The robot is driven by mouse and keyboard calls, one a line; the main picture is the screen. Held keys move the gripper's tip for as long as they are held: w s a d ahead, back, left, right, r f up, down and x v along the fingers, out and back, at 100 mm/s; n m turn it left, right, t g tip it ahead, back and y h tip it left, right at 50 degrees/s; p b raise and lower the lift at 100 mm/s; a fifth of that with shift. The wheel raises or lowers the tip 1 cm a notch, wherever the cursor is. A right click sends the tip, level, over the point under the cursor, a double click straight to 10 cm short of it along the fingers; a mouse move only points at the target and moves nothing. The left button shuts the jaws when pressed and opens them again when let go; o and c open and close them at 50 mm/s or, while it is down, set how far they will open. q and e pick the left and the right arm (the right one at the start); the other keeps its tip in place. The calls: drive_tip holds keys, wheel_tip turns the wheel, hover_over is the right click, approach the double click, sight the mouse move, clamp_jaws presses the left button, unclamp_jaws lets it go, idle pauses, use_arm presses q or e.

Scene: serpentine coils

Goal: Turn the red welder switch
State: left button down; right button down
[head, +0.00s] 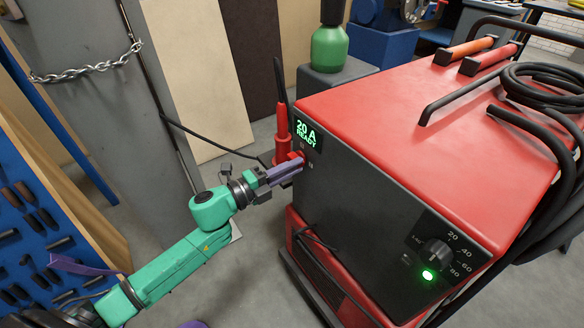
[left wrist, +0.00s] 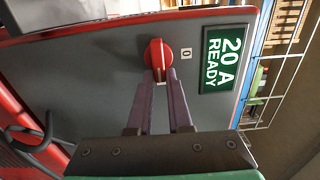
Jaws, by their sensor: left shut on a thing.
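The red welder switch (head: 299,158) is a round knob with a raised grip on the dark front panel, just below the green display. In the left wrist view the red switch (left wrist: 155,52) has its grip running roughly up and down, with a "0" label beside it. My left gripper (head: 292,169) reaches the panel from the left. In the left wrist view its purple fingers (left wrist: 162,80) are shut on the lower end of the switch's grip. The fingers hide part of the switch.
The display (head: 306,134) reads "20 A READY". A dial (head: 436,252) and a lit green lamp (head: 428,275) are at the panel's lower right. A red torch (head: 282,135) stands beside the welder (head: 420,115). A grey pillar (head: 110,100) stands left of it. Black cables (head: 545,85) lie on top.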

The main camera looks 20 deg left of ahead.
use_arm(q)
drive_tip(key=shift+f, duration=0.1)
drive_tip(key=c, duration=0.8)
unclamp_jaws()
drive_tip(key=shift+c, duration=0.2)
drive_tip(key=shift+s+a, duration=0.1)
